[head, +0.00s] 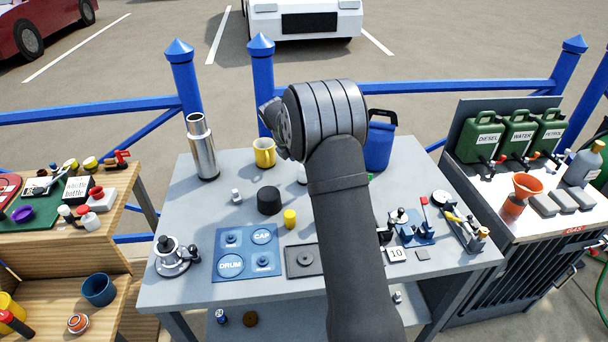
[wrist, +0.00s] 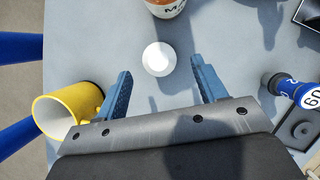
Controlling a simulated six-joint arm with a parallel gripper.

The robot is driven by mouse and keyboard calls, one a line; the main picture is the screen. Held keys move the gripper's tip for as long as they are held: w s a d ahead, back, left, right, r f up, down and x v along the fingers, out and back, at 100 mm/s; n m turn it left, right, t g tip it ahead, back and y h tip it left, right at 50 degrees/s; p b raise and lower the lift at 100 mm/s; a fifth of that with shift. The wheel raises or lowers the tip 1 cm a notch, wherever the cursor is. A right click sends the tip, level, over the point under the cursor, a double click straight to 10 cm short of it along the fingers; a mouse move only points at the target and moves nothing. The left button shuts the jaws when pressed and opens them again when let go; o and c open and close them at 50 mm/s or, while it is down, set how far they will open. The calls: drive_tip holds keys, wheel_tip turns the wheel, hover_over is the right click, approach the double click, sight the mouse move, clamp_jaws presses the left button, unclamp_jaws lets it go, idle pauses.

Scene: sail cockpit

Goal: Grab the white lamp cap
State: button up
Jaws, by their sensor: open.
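The white lamp cap (wrist: 159,58) is a small round white disc on the grey table. In the wrist view it sits between and slightly beyond my fingertips, touching neither. My gripper (wrist: 161,68) is open and empty, with its two blue fingers spread on either side. In the head view a pale sliver next to my wrist (head: 302,174) looks like the same cap, mostly hidden by my arm. My fingers are hidden there too. How high the fingers are above the table I cannot tell.
A yellow mug (wrist: 65,110) stands left of my left finger; it also shows in the head view (head: 264,152). A white tub with lettering (wrist: 165,7) is just beyond the cap. A blue jug (head: 380,145) stands at the table's back.

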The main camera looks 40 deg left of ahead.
drive_tip(key=shift+x, duration=3.35)
drive_tip(key=c, duration=1.1)
drive_tip(key=shift+r, duration=0.1)
